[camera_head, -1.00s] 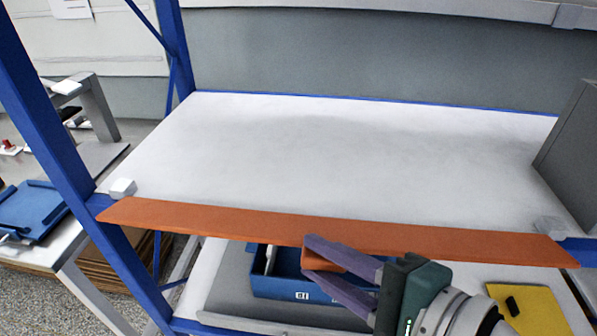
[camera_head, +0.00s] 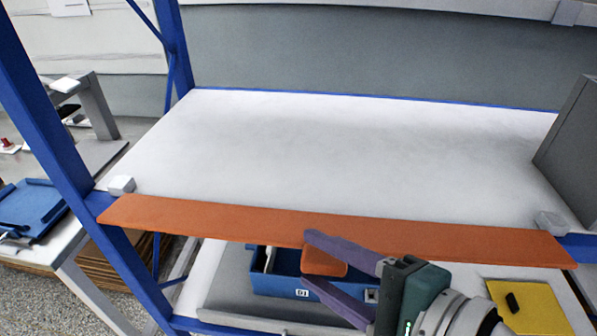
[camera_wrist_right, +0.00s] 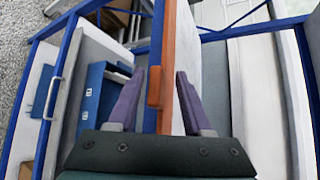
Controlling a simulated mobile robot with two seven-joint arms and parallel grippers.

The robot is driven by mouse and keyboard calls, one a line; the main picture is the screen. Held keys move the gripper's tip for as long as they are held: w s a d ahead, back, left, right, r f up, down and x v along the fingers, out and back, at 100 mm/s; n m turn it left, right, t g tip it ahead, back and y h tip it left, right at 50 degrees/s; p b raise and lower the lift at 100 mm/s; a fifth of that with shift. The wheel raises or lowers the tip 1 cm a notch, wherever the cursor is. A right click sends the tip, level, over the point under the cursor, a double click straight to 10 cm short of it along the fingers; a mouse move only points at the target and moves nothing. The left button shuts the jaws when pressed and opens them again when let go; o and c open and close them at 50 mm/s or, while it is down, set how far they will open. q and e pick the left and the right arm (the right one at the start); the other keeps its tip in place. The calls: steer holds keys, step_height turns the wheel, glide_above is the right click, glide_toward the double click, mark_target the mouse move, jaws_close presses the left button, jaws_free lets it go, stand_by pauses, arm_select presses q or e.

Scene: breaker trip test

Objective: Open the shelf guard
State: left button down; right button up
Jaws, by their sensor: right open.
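The shelf guard (camera_head: 240,218) is a long orange bar across the front edge of the white shelf (camera_head: 330,150). It spans from the left blue post to the right side and lies in front of the shelf. An orange tab (camera_head: 322,262) sticks out from its lower middle. My right gripper (camera_head: 308,258) is open, with its purple fingers on either side of the tab. In the right wrist view the guard (camera_wrist_right: 168,60) runs upright between the fingers, and the tab (camera_wrist_right: 154,87) sits between them with visible gaps. My left gripper is not in view.
A blue bin (camera_head: 285,272) stands on the lower shelf behind the gripper. A yellow plate (camera_head: 530,308) with a black item lies at lower right. A grey panel (camera_head: 575,150) stands at the shelf's right end. A blue post (camera_head: 50,120) rises at left.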

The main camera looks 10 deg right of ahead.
steer(key=v, duration=1)
